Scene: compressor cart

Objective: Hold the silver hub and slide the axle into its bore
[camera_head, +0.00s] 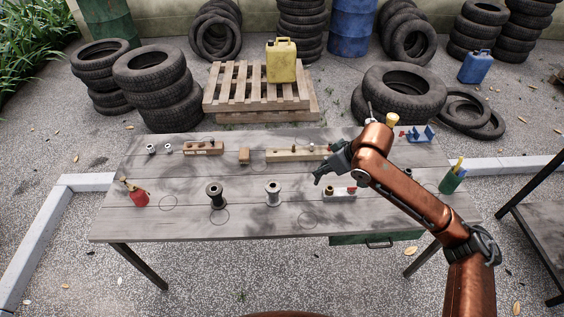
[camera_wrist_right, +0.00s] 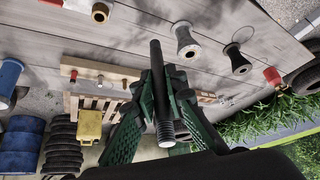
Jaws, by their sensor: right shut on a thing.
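The silver hub (camera_head: 272,194) is a pale flanged spool standing upright near the middle of the table. A darker hub (camera_head: 216,195) stands to its left. My right gripper (camera_head: 320,177) is above the table, to the right of the silver hub and apart from it. In the right wrist view the gripper (camera_wrist_right: 164,98) is shut on the axle (camera_wrist_right: 156,62), a long dark rod with a threaded silver end. The silver hub (camera_wrist_right: 186,42) shows there beyond the axle's far end, not touching it. I cannot make out the axle in the head view. My left gripper is out of view.
Wooden blocks (camera_head: 295,154) line the back. A red oil can (camera_head: 138,197) stands left, a green cup (camera_head: 452,181) right. The table's front strip is mostly clear.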

